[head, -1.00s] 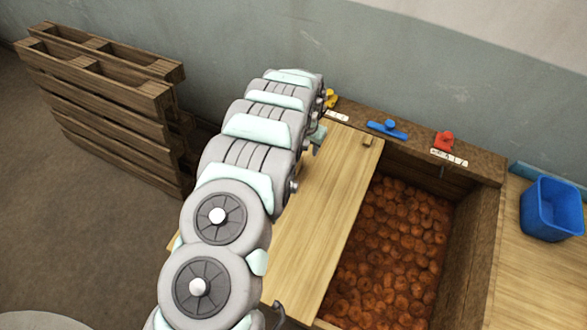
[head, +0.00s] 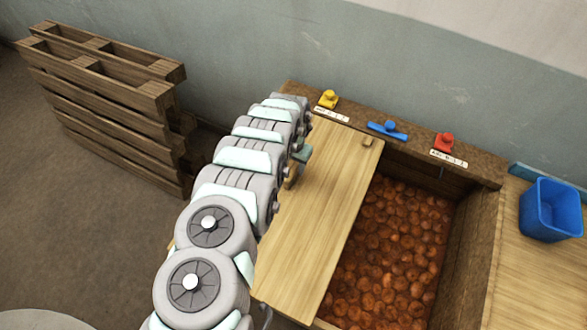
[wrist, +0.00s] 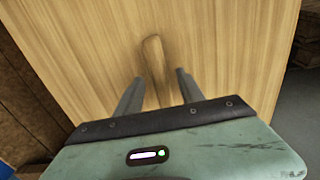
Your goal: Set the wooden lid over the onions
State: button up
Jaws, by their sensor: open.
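The wooden lid (head: 310,230) is a pale board lying flat beside the open part of the onion bin, along its left side. The onions (head: 390,250) show uncovered to its right. In the wrist view the lid (wrist: 230,40) fills most of the picture, with a bar-like wooden handle (wrist: 153,55) on it. My gripper (wrist: 161,78) is open, its two fingers on either side of the handle's near part, with gaps on both sides. Contact cannot be told. In the head view my arm hides most of the gripper and the lid's left part.
A rear ledge holds a yellow knob (head: 328,99), a blue handle (head: 388,129) and a red knob (head: 444,142). A blue bin (head: 552,208) stands on the right. A wooden pallet stack (head: 100,100) stands left.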

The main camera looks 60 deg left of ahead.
jog(key=shift+f, duration=1.35)
grip_shut()
dwell(0.7)
